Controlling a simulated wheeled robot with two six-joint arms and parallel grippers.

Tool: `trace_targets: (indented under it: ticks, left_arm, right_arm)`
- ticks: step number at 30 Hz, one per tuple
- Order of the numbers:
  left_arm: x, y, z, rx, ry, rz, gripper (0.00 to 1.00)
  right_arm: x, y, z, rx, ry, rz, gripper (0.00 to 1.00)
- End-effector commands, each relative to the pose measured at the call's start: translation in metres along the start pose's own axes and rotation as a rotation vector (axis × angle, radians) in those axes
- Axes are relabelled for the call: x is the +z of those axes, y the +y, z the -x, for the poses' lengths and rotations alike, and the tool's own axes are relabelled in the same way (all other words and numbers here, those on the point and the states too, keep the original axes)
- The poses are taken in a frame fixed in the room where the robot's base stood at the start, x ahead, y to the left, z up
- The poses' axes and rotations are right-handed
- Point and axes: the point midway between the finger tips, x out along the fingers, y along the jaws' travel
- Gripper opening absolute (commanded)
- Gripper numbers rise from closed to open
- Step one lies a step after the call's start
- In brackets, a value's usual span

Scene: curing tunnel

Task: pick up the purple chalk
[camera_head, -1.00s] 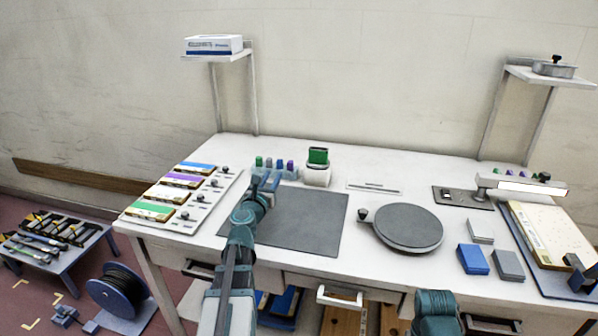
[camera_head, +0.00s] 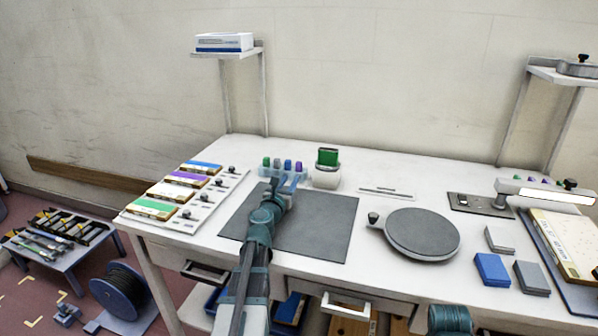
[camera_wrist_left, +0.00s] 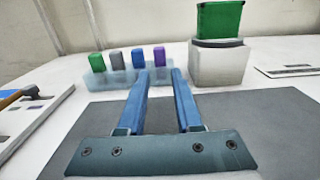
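The purple chalk (camera_head: 298,167) stands upright at the right end of a row of chalks in a translucent pale-blue holder (camera_head: 268,173) at the back of the table. In the left wrist view the purple chalk (camera_wrist_left: 158,57) shows between and just beyond the fingertips of my left gripper (camera_wrist_left: 160,74). My left gripper (camera_head: 286,181) has its two blue fingers apart, with nothing held, in front of the holder. The fingers hide part of the holder. My right gripper is out of view; only a teal part of my right arm shows at the bottom.
Green (camera_head: 266,162), grey (camera_head: 276,164) and blue (camera_head: 288,165) chalks stand left of the purple one. A white block with a green top (camera_head: 325,178) stands close on the right. A dark mat (camera_head: 315,222) lies in front, and a round turntable (camera_head: 422,232) sits to the right.

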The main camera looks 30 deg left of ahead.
Motion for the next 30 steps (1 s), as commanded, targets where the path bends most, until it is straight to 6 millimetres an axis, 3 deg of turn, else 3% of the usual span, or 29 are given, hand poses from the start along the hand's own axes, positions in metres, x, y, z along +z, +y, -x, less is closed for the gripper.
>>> trace_targets:
  ticks: [1,6,16,25,30]
  left_arm:
    - [0.000,0.001,-0.015,0.000,0.000,0.000,0.34]
    - [0.000,0.001,-0.045,0.000,0.000,0.000,0.34]
    - [0.000,0.000,-0.056,0.000,0.000,0.000,0.34]
    - [0.000,0.001,-0.098,0.001,0.000,0.000,0.34]
    - [0.000,0.000,-0.107,0.001,0.000,0.000,0.34]
  right_arm:
    - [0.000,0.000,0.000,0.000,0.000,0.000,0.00]
    - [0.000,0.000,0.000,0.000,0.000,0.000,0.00]
    - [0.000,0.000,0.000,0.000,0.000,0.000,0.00]
    - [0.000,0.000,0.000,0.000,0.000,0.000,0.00]
    - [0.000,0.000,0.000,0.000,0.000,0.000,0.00]
